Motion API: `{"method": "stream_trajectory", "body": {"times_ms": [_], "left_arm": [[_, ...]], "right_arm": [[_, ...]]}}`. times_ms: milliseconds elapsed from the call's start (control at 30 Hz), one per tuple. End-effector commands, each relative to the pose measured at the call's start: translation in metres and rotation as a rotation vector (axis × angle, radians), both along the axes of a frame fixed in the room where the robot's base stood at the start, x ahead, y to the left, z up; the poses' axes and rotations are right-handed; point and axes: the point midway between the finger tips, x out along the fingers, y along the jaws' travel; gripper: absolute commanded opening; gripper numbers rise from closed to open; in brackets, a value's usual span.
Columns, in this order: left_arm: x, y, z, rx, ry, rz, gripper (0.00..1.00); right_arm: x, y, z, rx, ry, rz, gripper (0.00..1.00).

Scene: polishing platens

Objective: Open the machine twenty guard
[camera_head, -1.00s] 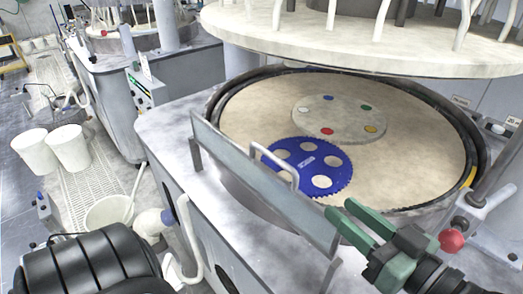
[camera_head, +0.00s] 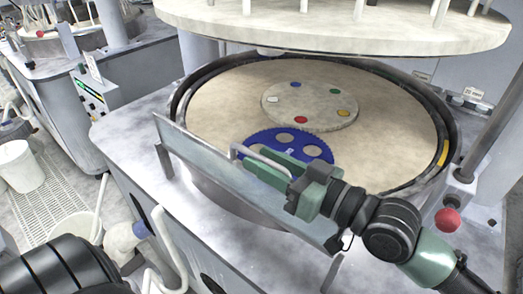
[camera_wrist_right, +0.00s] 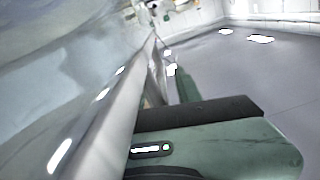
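The guard (camera_head: 195,158) is a flat, see-through grey panel standing upright along the front of the round platen machine. In the right wrist view, a green finger with a black pad (camera_wrist_right: 200,118) lies close beside a shiny grey edge or bar. My left gripper is not in view.
The beige platen (camera_head: 225,110) carries a blue toothed disc (camera_head: 312,145), partly hidden by my right gripper, and a small disc with coloured dots (camera_head: 310,108). A large upper plate (camera_head: 340,28) hangs above. A red knob (camera_head: 447,220) is at right. A white bucket (camera_head: 22,172) stands at left.

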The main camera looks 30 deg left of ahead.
Motion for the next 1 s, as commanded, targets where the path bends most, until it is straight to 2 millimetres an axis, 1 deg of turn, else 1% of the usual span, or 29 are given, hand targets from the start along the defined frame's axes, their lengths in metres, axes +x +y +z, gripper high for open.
{"method": "stream_trajectory", "body": {"times_ms": [33, 133, 367, 500, 1000], "left_arm": [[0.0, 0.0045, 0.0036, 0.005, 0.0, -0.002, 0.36], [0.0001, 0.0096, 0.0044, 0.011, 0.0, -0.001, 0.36], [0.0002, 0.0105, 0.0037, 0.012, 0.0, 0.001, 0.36], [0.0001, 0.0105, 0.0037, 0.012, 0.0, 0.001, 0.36], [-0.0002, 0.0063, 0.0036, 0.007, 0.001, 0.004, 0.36]], "right_arm": [[0.0001, 0.0042, 0.0015, 0.0, 0.001, 0.0, 0.34], [0.0005, 0.0083, 0.0001, 0.0, 0.0, 0.0, 0.34], [0.0006, 0.0088, -0.001, 0.0, 0.0, -0.001, 0.34], [0.0006, 0.0087, -0.0009, 0.0, 0.0, -0.001, 0.0], [0.0004, 0.0085, -0.0006, 0.0, 0.001, 0.0, 0.0]]}}
